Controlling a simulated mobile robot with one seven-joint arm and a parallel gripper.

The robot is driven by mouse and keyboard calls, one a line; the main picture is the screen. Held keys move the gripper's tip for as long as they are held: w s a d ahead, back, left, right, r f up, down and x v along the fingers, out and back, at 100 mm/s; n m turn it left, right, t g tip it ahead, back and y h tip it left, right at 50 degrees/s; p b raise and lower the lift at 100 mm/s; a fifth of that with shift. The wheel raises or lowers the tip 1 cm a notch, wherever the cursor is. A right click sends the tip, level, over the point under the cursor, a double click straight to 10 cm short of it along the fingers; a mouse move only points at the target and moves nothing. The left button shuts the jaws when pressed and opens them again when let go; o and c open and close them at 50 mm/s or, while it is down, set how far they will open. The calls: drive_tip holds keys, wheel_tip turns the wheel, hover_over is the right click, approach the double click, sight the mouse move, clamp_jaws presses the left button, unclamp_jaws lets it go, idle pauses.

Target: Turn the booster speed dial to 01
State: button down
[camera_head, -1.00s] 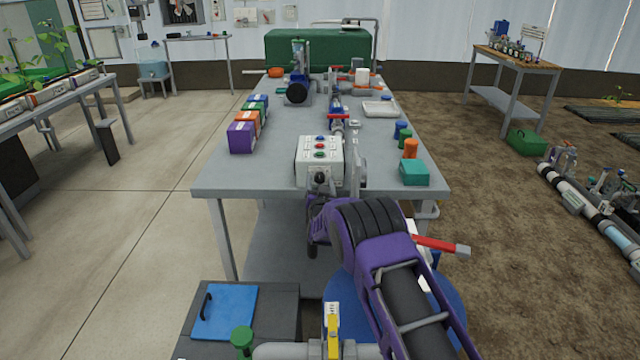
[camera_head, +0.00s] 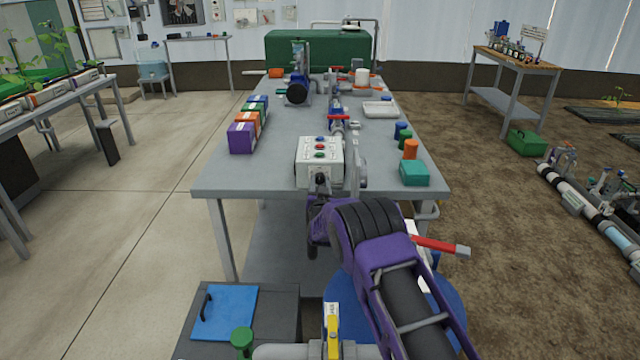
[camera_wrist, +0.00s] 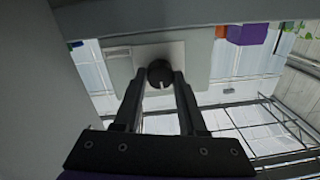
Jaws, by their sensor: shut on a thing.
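The booster speed dial is a small round black knob (camera_wrist: 160,73) with a white pointer mark, on the pale front face of the control box in the wrist view. In the head view the dial (camera_head: 319,179) is a dark spot low on the white control box (camera_head: 319,150). My gripper (camera_wrist: 161,80) is shut on the dial, with one dark finger on each side of it. The dial's scale and numbers cannot be read. In the head view my purple arm reaches up to the box from below, and the fingertips are hard to make out.
The box stands at the near edge of a grey bench (camera_head: 270,180). Orange (camera_head: 410,149) and teal (camera_head: 414,172) items stand to its right. Several coloured boxes (camera_head: 242,137) stand to its left. A red-handled lever (camera_head: 437,245) lies beside my arm.

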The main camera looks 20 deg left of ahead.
drive_tip(key=n, duration=0.6)
drive_tip(key=shift+a, duration=0.1)
drive_tip(key=n, duration=0.5)
drive_tip(key=shift+n, duration=0.3)
idle(0.4)
drive_tip(key=shift+c, duration=2.3)
unclamp_jaws()
drive_tip(key=shift+s, duration=0.15)
drive_tip(key=p+v, duration=0.2)
drive_tip(key=v, duration=1.5)
drive_tip(key=shift+s+r, duration=0.15)
drive_tip(key=shift+r, duration=0.2)
drive_tip(key=shift+a+r, duration=0.1)
